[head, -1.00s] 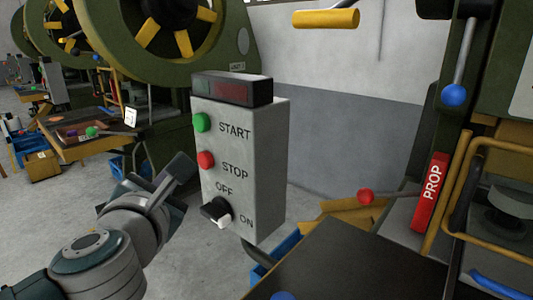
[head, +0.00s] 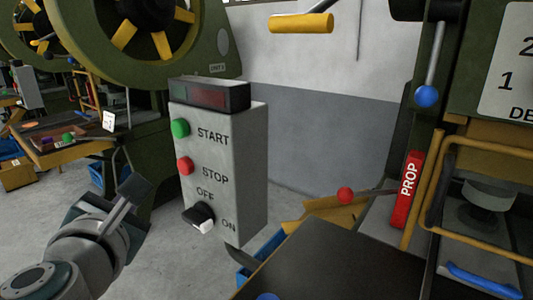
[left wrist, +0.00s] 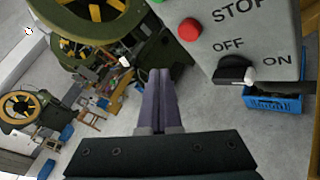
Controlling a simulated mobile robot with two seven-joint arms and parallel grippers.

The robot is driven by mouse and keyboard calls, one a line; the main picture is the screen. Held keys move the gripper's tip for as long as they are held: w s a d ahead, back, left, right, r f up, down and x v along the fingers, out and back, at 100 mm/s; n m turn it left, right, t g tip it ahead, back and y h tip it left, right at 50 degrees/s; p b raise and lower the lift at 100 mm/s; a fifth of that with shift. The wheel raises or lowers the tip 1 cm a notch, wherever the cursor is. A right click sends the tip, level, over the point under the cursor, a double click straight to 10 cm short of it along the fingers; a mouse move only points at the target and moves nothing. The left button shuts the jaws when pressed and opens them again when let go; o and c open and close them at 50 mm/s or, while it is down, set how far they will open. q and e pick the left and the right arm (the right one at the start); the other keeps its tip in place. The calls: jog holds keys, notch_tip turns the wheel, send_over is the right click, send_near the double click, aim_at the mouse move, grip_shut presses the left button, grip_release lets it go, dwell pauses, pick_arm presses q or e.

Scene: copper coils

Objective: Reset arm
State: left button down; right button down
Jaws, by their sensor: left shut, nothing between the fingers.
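My left gripper (head: 128,184) is in the head view, to the left of the grey control box (head: 235,165) and apart from it. In the left wrist view its fingers (left wrist: 159,78) are together with nothing between them. The box carries a green START button (head: 180,128), a red STOP button (head: 185,166) and a black OFF/ON switch (head: 198,217) with a white mark. The switch also shows in the left wrist view (left wrist: 234,70), its white mark towards ON. My right gripper is in neither view.
A green machine with a red PROP block (head: 407,190), a blue-knobbed lever (head: 427,96) and a yellow guard rail (head: 437,150) stands at the right. A dark table (head: 340,265) is in front. A blue crate (left wrist: 275,103) lies below the box. Grey floor is open at the left.

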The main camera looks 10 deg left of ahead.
pick_arm(q)
jog(key=s+d+r+m+t+h+p, duration=0.3)
jog(key=d+r+m+h+p, duration=0.4)
jog(key=d+r+m+h, duration=0.65)
jog(key=s+d+m+g+h+p, duration=0.1)
jog(key=s+d+m+g+p, duration=0.75)
jog(key=m, duration=0.85)
jog(key=s+a+m+g+y+p, duration=0.5)
jog(key=s+a+y, duration=0.3)
jog(key=s+a, duration=0.45)
notch_tip(320, 180, up, 37)
jog(key=p, duration=3.6)
jog(key=shift+s+g, duration=0.4)
jog(key=shift+g, duration=0.05)
jog(key=shift+d+f, duration=0.1)
